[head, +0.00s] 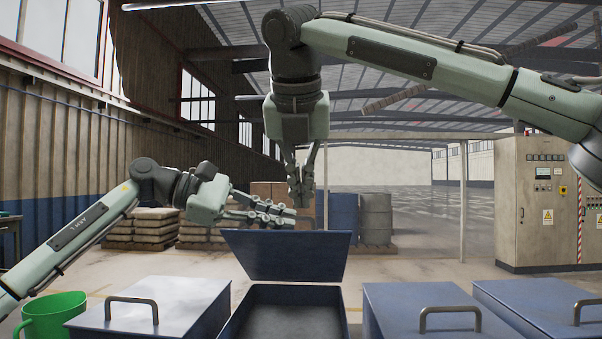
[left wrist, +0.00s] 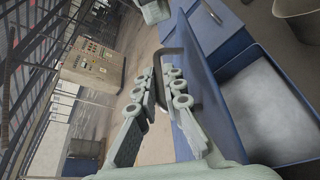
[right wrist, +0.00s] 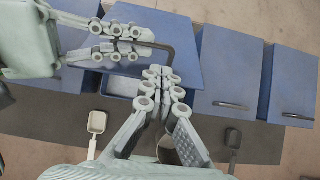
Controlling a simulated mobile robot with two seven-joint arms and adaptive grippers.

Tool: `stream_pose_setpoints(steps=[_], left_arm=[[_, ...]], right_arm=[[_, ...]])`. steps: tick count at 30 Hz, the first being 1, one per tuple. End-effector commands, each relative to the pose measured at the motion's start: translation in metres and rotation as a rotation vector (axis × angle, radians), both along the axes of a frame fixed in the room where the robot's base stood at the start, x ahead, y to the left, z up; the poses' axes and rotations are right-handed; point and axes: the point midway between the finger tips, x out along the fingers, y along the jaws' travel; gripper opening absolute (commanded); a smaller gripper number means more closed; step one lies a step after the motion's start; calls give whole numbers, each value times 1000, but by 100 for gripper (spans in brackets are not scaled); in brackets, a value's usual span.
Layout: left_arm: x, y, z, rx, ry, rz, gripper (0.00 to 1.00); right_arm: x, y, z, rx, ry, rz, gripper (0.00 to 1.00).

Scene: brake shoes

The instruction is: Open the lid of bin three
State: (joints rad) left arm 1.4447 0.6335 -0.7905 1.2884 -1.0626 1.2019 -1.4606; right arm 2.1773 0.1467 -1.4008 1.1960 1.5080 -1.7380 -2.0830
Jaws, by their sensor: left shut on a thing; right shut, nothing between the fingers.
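The blue lid (head: 285,255) of one bin stands raised and tilted up above its open bin (head: 240,325); no number shows on it. The bin's grey inside shows bare in the left wrist view (left wrist: 265,110). My left gripper (head: 290,217) is shut on the lid's dark bar handle (left wrist: 168,52), at the lid's upper edge. The right wrist view also shows the handle (right wrist: 168,48) reaching out from the left gripper's fingers (right wrist: 130,42). My right gripper (head: 302,200) is shut and empty, pointing down just above the left gripper, close to the handle.
Closed blue bins with bar handles stand on the left (head: 150,300) and right (head: 415,300), with another further right (head: 535,300). A green bucket (head: 52,315) stands at far left. Stacked sacks (head: 145,228), drums (head: 375,218) and a control cabinet (head: 540,200) stand further back.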

Motion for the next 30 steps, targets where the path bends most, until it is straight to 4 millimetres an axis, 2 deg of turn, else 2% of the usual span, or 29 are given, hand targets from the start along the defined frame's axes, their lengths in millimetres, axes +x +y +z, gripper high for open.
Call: stream_pose_setpoints(steps=[1, 6, 11, 22, 30], left_arm=[[2, 1, -6, 10, 4, 4, 0], [2, 1, -6, 9, 4, 5, 0], [2, 1, -6, 9, 4, 5, 0], [2, 1, -6, 9, 4, 5, 0], [2, 1, -6, 9, 4, 5, 0]], right_arm=[[6, -1, -8, -1, 1, -2, 0], [19, -1, -28, 0, 1, -2, 0], [25, -1, -36, 2, 0, -1, 0], [26, 0, -36, 3, -1, -1, 0], [38, 0, -24, 4, -1, -3, 0]])
